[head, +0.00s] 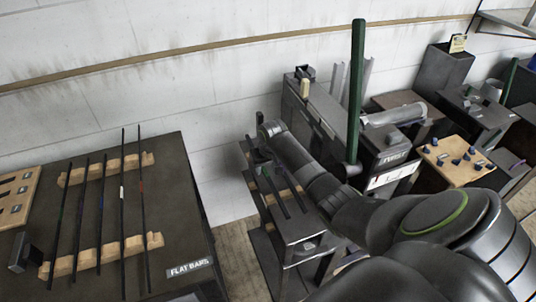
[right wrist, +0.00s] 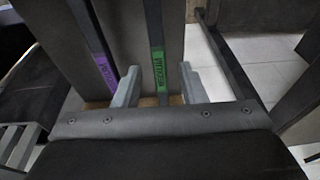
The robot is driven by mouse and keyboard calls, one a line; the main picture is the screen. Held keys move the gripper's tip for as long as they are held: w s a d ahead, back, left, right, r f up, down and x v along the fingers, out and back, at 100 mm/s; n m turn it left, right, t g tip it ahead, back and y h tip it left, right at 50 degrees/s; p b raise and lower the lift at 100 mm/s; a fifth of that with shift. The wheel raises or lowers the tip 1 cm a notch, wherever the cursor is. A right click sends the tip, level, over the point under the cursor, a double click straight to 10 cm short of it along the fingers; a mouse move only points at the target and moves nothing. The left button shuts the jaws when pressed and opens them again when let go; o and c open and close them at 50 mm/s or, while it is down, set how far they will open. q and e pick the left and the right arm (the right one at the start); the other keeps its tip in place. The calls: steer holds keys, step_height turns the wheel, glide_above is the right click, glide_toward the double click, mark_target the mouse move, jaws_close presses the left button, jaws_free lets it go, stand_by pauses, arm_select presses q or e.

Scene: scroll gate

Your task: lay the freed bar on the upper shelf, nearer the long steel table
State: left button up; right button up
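A small dark rack stands mid-picture in the head view, its upper shelf (head: 303,226) carrying dark bars (head: 289,192) on pale wooden strips. My right gripper (head: 262,163) is low over the rack's far end. In the right wrist view its two grey fingers (right wrist: 160,86) stand apart, one on each side of a bar with a green label (right wrist: 158,64). Gaps show between that bar and the fingers. A bar with a purple label (right wrist: 105,70) lies just left of the left finger. My left gripper is out of view.
A dark table (head: 190,215) marked FLAT BARS stands at the left, with several thin bars on notched wooden blocks (head: 105,252). A dark green upright post (head: 356,90) and a machine marked TWIST (head: 393,158) stand right of the rack. A pegged wooden board (head: 455,162) is farther right.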

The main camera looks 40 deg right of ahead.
steer(key=v, duration=1.7)
steer(key=shift+b, duration=0.4)
steer(key=shift+w, duration=0.1)
